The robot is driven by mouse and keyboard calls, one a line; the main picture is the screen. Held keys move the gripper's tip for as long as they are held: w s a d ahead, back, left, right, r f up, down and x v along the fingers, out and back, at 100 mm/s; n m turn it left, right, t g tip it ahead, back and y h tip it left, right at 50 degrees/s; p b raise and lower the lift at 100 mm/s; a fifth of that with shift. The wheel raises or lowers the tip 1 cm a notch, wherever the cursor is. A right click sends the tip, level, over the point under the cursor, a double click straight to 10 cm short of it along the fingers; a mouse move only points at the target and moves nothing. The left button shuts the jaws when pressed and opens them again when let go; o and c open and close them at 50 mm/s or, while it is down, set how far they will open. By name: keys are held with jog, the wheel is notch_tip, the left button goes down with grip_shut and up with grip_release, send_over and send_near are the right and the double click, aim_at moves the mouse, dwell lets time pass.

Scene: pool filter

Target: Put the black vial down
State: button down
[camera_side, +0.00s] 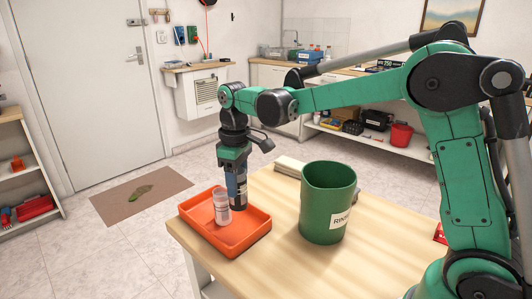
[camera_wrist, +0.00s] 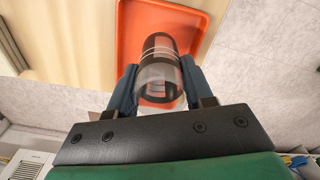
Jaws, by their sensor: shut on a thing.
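My gripper (camera_side: 237,188) points down over the right back part of the orange tray (camera_side: 247,243), at the table's left end. It is shut on the black vial (camera_side: 239,205), whose dark lower end shows below the fingers. In the wrist view the black vial (camera_wrist: 160,72) is a clear cylinder with dark bands, between the two blue fingers of my gripper (camera_wrist: 163,90). The orange tray (camera_wrist: 127,30) lies behind it there. I cannot tell whether the vial's lower end touches the tray floor.
A pale vial (camera_side: 222,208) stands upright in the tray, just left of the held one. A green bin (camera_side: 327,195) with a label stands on the table to the right. A light flat block (camera_side: 289,166) lies behind it. The front of the wooden table (camera_side: 300,268) is clear.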

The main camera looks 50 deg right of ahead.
aim_at(239, 210)
notch_tip(239, 210, down, 7)
jog(key=shift+f, duration=0.2)
jog(key=shift+f, duration=0.1)
jog(key=shift+c, duration=1.7)
grip_release()
